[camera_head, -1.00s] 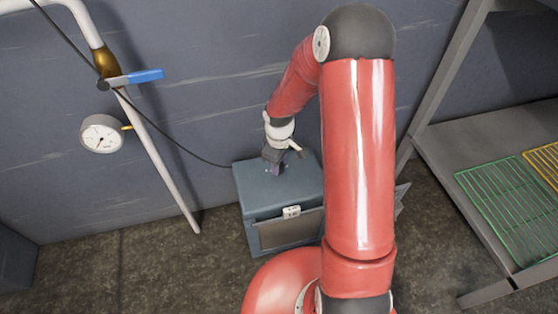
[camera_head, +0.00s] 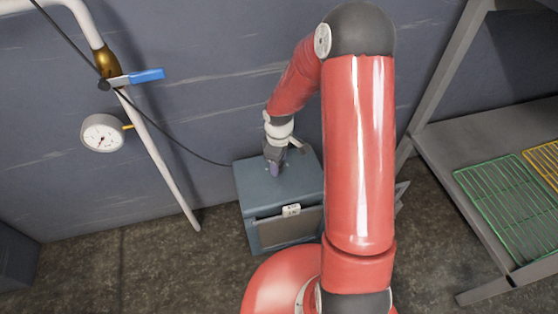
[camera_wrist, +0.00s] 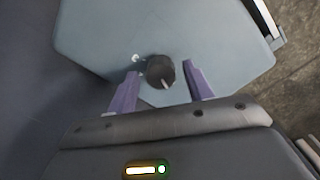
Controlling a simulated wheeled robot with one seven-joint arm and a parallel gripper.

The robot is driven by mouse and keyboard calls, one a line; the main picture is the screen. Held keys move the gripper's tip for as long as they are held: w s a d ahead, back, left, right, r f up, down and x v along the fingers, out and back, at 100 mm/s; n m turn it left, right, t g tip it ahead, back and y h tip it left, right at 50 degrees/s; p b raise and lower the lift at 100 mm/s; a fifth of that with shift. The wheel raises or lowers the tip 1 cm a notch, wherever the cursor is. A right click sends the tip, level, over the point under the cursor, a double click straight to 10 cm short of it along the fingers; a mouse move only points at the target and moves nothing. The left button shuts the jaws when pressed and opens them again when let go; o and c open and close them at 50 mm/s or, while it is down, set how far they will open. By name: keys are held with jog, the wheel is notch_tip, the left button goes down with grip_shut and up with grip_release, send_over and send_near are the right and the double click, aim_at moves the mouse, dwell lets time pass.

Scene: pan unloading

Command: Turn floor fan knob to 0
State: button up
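The floor fan (camera_head: 300,185) is a blue-grey box on the floor against the wall. Its dark round knob (camera_wrist: 160,70) with a pale pointer mark shows on the top face in the wrist view. A small white symbol sits at the knob's upper left. My gripper (camera_wrist: 159,82) has two purple fingers, spread apart with the knob between their tips. A gap shows on each side of the knob, so the fingers do not appear to touch it. In the head view my gripper (camera_head: 275,171) points down at the fan's top, and the knob is hidden there.
A pipe with a blue-handled valve (camera_head: 146,76) and a white gauge (camera_head: 102,133) is at the left. A black cable runs along the wall to the fan. A metal shelf (camera_head: 452,135) with green (camera_head: 508,205) and yellow racks stands at the right.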

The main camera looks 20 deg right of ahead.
notch_tip(320, 180, up, 7)
jog(key=shift+f+p, duration=0.1)
jog(key=shift+p, duration=0.4)
jog(key=shift+r, duration=0.5)
jog(key=s+r+m+t, duration=0.5)
jog(key=s+r+m, duration=0.5)
jog(key=s+r, duration=1.2)
jog(key=shift+r+t, duration=0.3)
jog(key=shift+r, duration=0.1)
jog(key=shift+a, duration=0.1)
jog(key=shift+c, duration=0.3)
